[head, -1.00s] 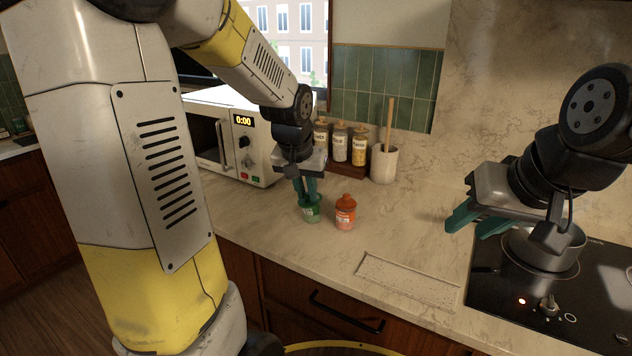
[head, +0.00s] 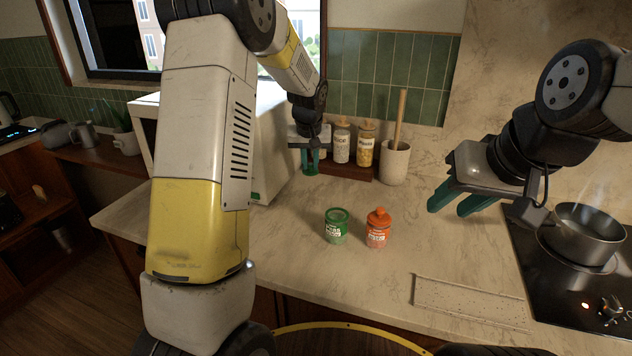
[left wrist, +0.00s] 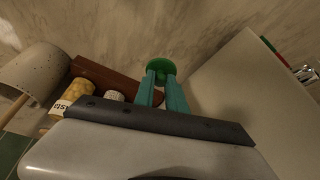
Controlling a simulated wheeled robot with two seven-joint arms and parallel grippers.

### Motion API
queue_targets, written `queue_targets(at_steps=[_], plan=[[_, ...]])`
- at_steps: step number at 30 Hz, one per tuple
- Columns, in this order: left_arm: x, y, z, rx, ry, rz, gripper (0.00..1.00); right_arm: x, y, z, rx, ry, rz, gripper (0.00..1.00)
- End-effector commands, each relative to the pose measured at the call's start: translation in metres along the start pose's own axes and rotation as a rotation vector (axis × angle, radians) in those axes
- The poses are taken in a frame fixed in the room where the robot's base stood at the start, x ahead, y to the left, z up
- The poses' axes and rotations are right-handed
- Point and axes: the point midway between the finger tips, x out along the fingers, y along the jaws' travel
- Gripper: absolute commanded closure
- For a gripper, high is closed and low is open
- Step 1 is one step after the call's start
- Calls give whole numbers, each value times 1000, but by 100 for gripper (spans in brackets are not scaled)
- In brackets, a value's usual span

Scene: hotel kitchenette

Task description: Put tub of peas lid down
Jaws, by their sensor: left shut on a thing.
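The green tub of peas (head: 337,228) stands upright on the counter. Its top looks open, with a green rim. My left gripper (head: 311,163) is shut on the green lid (head: 311,171), behind and left of the tub, close to the spice rack. The left wrist view shows the round lid (left wrist: 160,69) at the fingertips, with the pale counter beyond it. I cannot tell whether the lid touches the counter. My right gripper (head: 462,200) is open and empty, held above the counter at the right.
An orange-lidded tub (head: 378,230) stands just right of the green tub. Spice jars (head: 341,143) in a wooden rack and a utensil crock (head: 394,164) line the back. A steaming pot (head: 582,234) sits on the hob. A speckled board (head: 470,302) lies in front. Counter left of the tubs is clear.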

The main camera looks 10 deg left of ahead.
Motion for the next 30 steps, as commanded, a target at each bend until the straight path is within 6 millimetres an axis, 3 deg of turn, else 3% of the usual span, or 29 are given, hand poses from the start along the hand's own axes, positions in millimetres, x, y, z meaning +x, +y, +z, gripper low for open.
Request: queue_targets(at_steps=[3, 18, 29, 30], plan=[[23, -1, 11, 1, -5, -2, 100, 0, 0, 0, 0, 0, 0, 64], [73, -1, 31, 1, -2, -1, 100, 0, 0, 0, 0, 0, 0, 64], [76, -1, 32, 1, -1, 0, 100, 0, 0, 0, 0, 0, 0, 64], [76, -1, 32, 0, -1, 0, 76, 0, 0, 0, 0, 0, 0, 64]])
